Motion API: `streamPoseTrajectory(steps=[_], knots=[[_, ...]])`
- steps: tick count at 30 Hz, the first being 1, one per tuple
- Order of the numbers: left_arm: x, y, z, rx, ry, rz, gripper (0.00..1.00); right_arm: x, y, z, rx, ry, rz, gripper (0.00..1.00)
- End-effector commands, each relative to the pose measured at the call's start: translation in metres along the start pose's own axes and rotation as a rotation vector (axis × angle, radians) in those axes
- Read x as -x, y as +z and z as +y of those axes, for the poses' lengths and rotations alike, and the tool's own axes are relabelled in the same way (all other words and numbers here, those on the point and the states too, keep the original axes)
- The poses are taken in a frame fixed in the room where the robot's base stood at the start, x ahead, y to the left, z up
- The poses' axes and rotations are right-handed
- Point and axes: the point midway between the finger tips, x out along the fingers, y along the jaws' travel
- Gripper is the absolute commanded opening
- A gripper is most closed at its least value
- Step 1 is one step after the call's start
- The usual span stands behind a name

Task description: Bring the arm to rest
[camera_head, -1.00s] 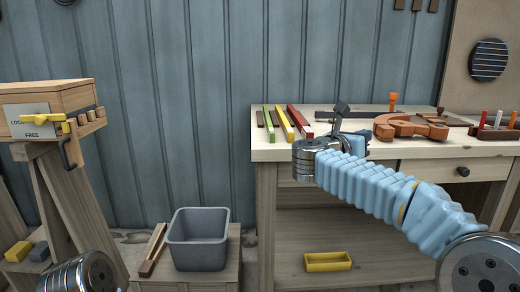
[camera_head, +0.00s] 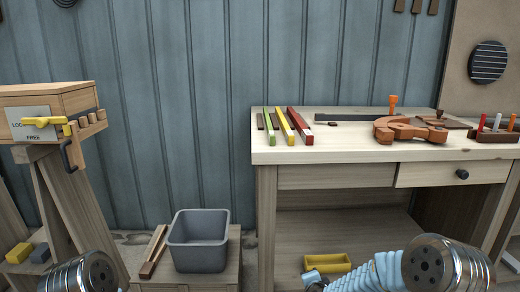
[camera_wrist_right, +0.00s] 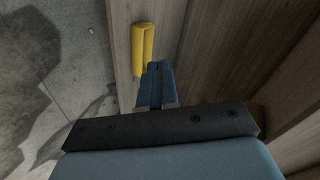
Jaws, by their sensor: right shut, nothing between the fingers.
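My right arm is folded low at the bottom right of the head view, in front of the workbench (camera_head: 330,177). My right gripper (camera_wrist_right: 157,75) shows in the right wrist view, shut with nothing between its fingers. It points toward a yellow tray (camera_wrist_right: 143,45) on the bench's lower shelf; whether they touch cannot be told. In the head view the yellow tray (camera_head: 328,262) is partly covered by the arm. At the bottom left, only a metal joint of my left arm shows; the left gripper is out of view.
Coloured bars (camera_head: 285,126) and an orange-brown clamp-like tool (camera_head: 408,129) lie on the benchtop. A grey bin (camera_head: 198,256) stands on a low wooden stand at centre left. A wooden box with a yellow latch (camera_head: 42,122) stands at the left. The benchtop's front is clear.

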Motion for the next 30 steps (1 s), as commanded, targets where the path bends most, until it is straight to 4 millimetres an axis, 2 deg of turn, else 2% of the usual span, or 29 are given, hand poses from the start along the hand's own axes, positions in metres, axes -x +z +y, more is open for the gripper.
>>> streamPoseTrajectory(steps=[1, 4, 6, 9, 13, 15, 19, 22, 30], knots=[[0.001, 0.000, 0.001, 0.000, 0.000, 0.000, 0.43, 0.004, 0.015, 0.036, 0.091, 0.065, -0.069, 0.00], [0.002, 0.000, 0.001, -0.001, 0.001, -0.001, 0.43, 0.023, 0.047, 0.104, 0.283, 0.173, -0.233, 0.00], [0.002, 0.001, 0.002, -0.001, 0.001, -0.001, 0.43, 0.044, 0.067, 0.149, 0.407, 0.238, -0.361, 0.00], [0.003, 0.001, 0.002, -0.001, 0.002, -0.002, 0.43, 0.082, 0.093, 0.207, 0.563, 0.308, -0.551, 0.00], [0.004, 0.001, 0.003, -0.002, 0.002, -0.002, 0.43, 0.134, 0.116, 0.261, 0.709, 0.355, -0.773, 0.00], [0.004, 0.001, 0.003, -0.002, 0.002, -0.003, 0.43, 0.156, 0.124, 0.279, 0.760, 0.364, -0.864, 0.00], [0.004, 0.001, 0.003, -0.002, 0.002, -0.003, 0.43, 0.182, 0.132, 0.297, 0.813, 0.368, -0.965, 0.00], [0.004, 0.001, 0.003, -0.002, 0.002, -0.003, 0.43, 0.189, 0.134, 0.301, 0.827, 0.367, -0.991, 0.00], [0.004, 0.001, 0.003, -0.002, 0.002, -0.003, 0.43, 0.188, 0.133, 0.301, 0.826, 0.367, -0.989, 0.00]])
